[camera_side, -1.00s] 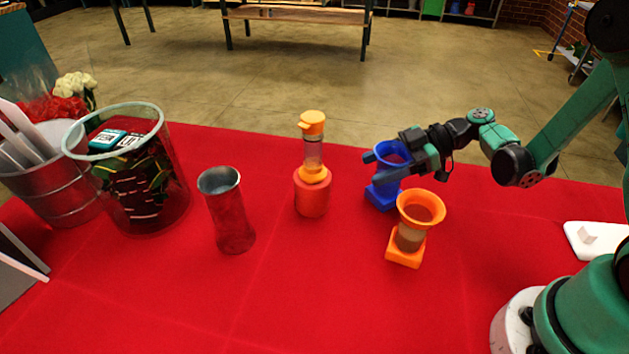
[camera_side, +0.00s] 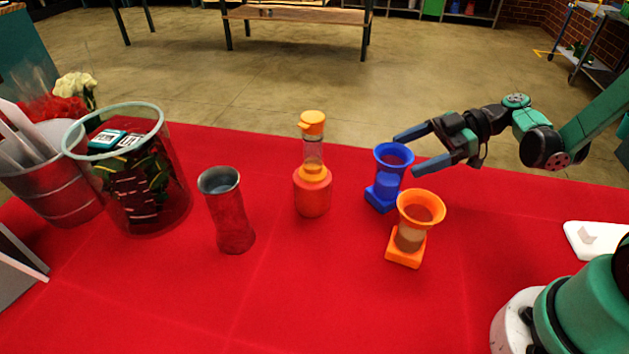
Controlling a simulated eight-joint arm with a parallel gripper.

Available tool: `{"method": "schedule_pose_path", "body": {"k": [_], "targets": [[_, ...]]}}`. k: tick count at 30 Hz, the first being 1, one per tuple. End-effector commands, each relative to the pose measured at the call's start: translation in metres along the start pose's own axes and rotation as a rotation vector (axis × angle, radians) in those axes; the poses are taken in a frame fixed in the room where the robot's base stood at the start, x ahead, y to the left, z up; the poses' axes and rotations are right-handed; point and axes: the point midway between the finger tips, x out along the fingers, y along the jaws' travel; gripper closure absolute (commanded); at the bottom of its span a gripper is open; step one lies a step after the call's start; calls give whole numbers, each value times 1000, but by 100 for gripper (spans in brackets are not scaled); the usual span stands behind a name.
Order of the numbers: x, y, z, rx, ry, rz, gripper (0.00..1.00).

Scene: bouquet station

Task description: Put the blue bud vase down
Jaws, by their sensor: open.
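The blue bud vase (camera_side: 391,156) stands upright on the red cloth, right of the middle of the view. It has a flared rim and a square base. The orange vase (camera_side: 419,208) in front of it hides a little of its lower right side. My gripper (camera_side: 405,154) is open and empty. Its two fingers point left, and their tips are close to the vase's rim, one behind it and one to its right. I cannot tell whether either tip touches the vase.
An orange-capped bottle (camera_side: 313,165) stands left of the blue vase, with a grey metal vase (camera_side: 229,212) farther left. A clear bin (camera_side: 166,190) and a metal bucket (camera_side: 62,190) fill the left side.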

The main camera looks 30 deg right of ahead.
Motion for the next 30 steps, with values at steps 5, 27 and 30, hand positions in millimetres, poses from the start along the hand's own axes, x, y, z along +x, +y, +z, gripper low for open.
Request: {"method": "schedule_pose_path", "body": {"k": [5,27,30], "targets": [[-38,0,0,1,0,5,12],[-6,-38,-41,717,-612,535,12],[-7,-46,-47,742,-606,707,12]]}}
